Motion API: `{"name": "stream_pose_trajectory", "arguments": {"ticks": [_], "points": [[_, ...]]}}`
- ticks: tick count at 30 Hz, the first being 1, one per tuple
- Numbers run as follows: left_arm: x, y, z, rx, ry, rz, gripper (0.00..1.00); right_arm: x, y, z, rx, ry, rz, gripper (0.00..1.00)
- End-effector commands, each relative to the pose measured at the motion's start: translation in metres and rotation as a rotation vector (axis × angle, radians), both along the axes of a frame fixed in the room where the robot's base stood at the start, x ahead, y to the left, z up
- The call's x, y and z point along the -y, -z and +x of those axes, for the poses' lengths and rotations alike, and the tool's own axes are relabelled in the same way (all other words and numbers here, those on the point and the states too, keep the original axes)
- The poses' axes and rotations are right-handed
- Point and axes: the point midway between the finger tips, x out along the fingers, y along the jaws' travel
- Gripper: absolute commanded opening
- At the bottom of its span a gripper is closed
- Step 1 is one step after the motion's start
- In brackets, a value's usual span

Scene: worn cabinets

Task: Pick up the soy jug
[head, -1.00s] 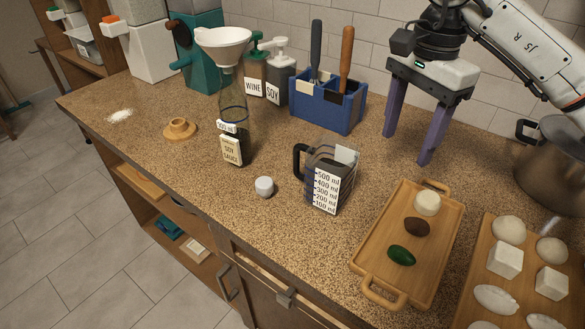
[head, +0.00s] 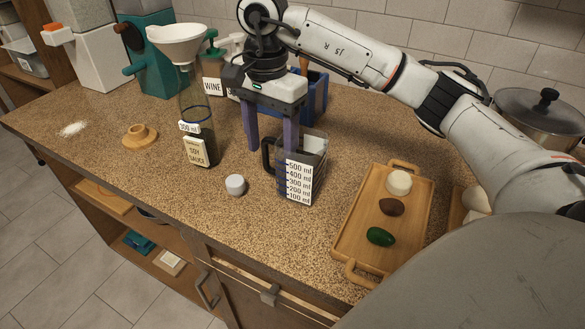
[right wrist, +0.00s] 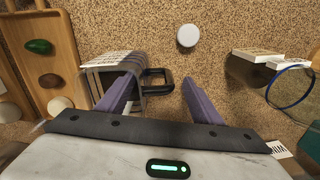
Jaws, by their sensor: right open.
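The soy jug is a clear measuring jug (head: 305,170) with dark contents, a white millilitre scale and a black handle (head: 267,155) on its left side. It stands upright on the counter. My right gripper (head: 271,150) is open and points down at the handle side of the jug. In the right wrist view the black handle (right wrist: 157,83) lies between the tips of my right fingers, with the jug body (right wrist: 108,72) beside the left-hand finger. I cannot tell whether a finger touches the jug. My left gripper is not in view.
A soy sauce bottle (head: 198,145) with a funnel (head: 180,42) stands left of the jug. A white cap (head: 235,185) lies in front. A wooden tray (head: 345,235) with several items is at the right. A blue holder (head: 316,92) stands behind my gripper.

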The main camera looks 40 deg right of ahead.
Motion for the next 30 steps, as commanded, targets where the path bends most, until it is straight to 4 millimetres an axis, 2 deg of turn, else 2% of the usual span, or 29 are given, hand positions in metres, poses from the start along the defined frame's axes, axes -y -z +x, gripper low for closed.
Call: {"name": "stream_pose_trajectory", "arguments": {"ticks": [12,20,30], "points": [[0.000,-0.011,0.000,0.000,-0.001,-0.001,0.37,0.001,0.050,-0.003,-0.001,-0.001,0.000,0.60],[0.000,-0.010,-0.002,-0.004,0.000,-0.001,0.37,0.001,0.053,-0.002,0.001,-0.001,0.000,0.60],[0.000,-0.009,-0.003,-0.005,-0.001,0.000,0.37,0.001,0.052,-0.002,0.001,-0.001,0.000,0.04]]}}
